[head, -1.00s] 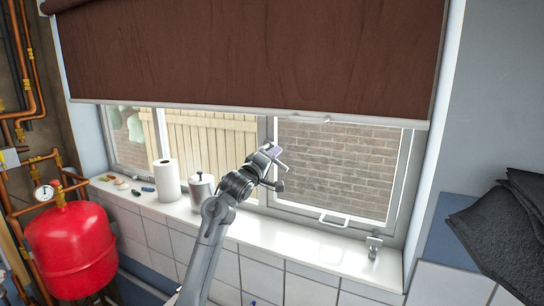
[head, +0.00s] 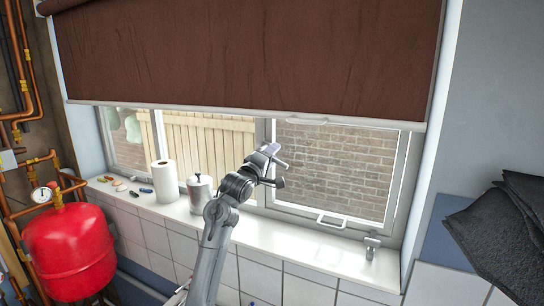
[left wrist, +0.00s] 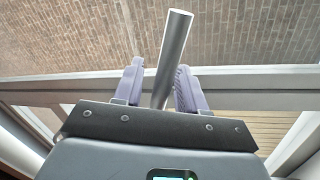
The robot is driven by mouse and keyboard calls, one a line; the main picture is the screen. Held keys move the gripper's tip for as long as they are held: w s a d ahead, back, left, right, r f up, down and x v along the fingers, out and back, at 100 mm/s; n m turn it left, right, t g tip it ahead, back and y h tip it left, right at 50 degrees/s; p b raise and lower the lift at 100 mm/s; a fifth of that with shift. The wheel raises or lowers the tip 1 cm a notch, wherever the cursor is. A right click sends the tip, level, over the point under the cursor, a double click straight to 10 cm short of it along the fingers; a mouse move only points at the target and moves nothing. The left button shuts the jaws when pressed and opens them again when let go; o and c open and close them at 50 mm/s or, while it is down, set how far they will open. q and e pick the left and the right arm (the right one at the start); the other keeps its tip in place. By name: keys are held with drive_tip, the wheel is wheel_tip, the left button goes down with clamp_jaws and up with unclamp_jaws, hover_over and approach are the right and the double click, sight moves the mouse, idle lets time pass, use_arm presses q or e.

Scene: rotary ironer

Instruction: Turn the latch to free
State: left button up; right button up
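The latch handle, a plain grey metal bar (left wrist: 174,48), stands up between my left gripper's fingers in the left wrist view. My left gripper (left wrist: 160,88) is open, with one purple finger on each side of the bar. The bar is nearer the right finger; I cannot tell whether they touch. In the head view my left gripper (head: 272,152) is at the upright frame between the two window panes. The latch's base is hidden behind the gripper. My right gripper is not in view.
A brown blind (head: 250,55) hangs above the gripper. The white sill (head: 285,240) holds a paper roll (head: 163,180), a metal canister (head: 200,192) and a small metal fitting (head: 372,247). A white handle (head: 331,220) is low on the right pane. A red tank (head: 70,250) stands left.

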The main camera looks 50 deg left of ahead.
use_arm(q)
drive_tip(key=shift+s+f, duration=0.1)
drive_tip(key=b+v, duration=0.3)
drive_tip(key=v, duration=0.7)
drive_tip(key=shift+s+d+b, duration=0.2)
drive_tip(key=shift+s+b, duration=0.1)
drive_tip(key=shift+b, duration=0.1)
